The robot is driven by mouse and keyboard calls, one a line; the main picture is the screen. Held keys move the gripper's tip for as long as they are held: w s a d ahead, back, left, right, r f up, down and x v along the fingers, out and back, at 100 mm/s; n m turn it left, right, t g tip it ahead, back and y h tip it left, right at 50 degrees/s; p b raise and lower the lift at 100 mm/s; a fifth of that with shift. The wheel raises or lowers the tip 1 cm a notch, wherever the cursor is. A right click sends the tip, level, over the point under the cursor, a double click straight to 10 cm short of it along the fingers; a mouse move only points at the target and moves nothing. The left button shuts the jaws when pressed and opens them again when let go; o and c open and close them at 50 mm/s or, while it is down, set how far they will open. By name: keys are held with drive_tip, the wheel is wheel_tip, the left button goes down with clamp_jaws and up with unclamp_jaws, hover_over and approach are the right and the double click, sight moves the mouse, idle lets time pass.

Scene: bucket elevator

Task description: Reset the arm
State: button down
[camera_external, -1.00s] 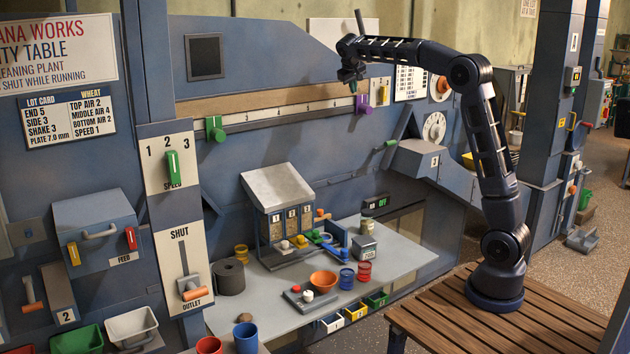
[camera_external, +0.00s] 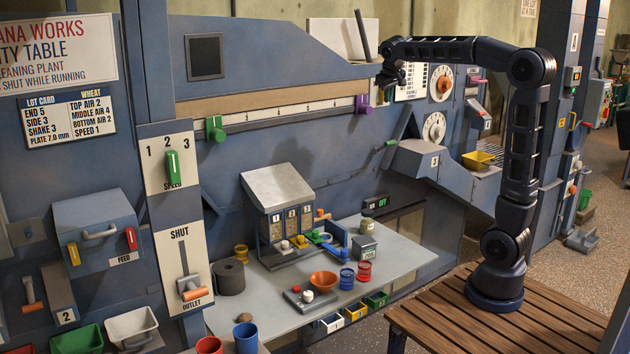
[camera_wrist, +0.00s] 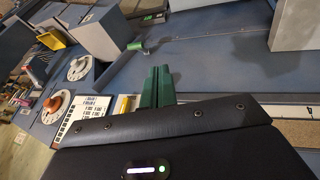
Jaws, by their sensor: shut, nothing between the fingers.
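My dark arm stands on the slatted wooden platform (camera_external: 450,318) at the right. Its upper column is near upright and its forearm reaches left, almost level. My gripper (camera_external: 384,80) hangs at the forearm's end, in front of the upper part of the blue machine, above and right of the purple knob (camera_external: 362,104). In the wrist view, the green fingers (camera_wrist: 160,70) lie side by side, shut with nothing between them. The gripper appears clear of the machine.
Dials (camera_external: 434,127) and a yellow tray (camera_external: 478,160) are on the machine right of the gripper. The space above the table is open.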

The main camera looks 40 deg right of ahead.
drive_tip(key=s+f+y, duration=0.1)
drive_tip(key=s+f, duration=0.5)
drive_tip(key=s, duration=0.5)
drive_tip(key=s+a+f+y, duration=0.1)
drive_tip(key=s+f, duration=0.5)
drive_tip(key=s, duration=0.6)
drive_tip(key=s+f+y, duration=0.1)
drive_tip(key=s+f, duration=0.6)
drive_tip(key=s, duration=0.4)
drive_tip(key=shift+s+a, duration=0.3)
drive_tip(key=shift+s, duration=0.1)
